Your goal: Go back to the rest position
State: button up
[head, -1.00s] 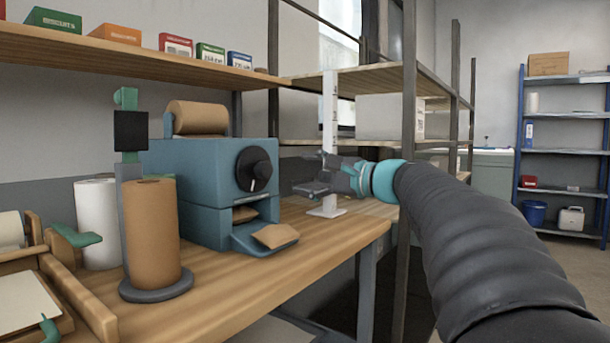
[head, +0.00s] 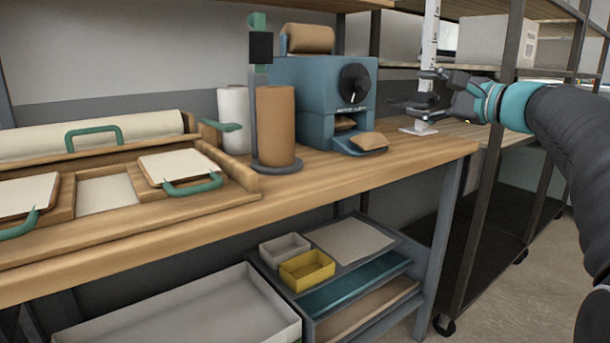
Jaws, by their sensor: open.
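My gripper (head: 424,107) is at the upper right of the head view, at the end of my dark sleeved arm with its teal ring. It is open, and I see nothing between its fingers. It is in front of the upright white measuring post (head: 430,45), over the right end of the wooden workbench (head: 400,168). I cannot tell whether it touches the post. The blue dispenser machine (head: 300,90) stands to its left, with a piece of kraft paper (head: 367,140) on its front chute.
A kraft roll (head: 275,125) on a stand and a white roll (head: 233,110) stand left of the machine. Wooden trays with green handles (head: 180,170) fill the bench's left. Below are a yellow bin (head: 307,270) and a large grey tray (head: 190,318). A shelf rack post (head: 487,165) stands at right.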

jog(key=s+f+n+g+h, duration=0.2)
jog(key=s+f+g+h, duration=0.1)
jog(key=f, duration=0.7)
jog(key=s+f+n+g+h, duration=0.2)
jog(key=s+f, duration=0.1)
jog(key=f, duration=0.8)
jog(key=s+a+f+n+g+h, duration=0.2)
jog(key=s+f+n, duration=0.3)
jog(key=s, duration=0.8)
jog(key=s+a+f+n+g+h, duration=0.2)
jog(key=s+a+f+n, duration=0.3)
jog(key=s+f, duration=0.5)
jog(key=s+h, duration=0.1)
jog(key=s, duration=0.2)
jog(key=shift+f+n+h, duration=0.3)
jog(key=shift+f+n, duration=0.05)
jog(key=shift+n, duration=0.05)
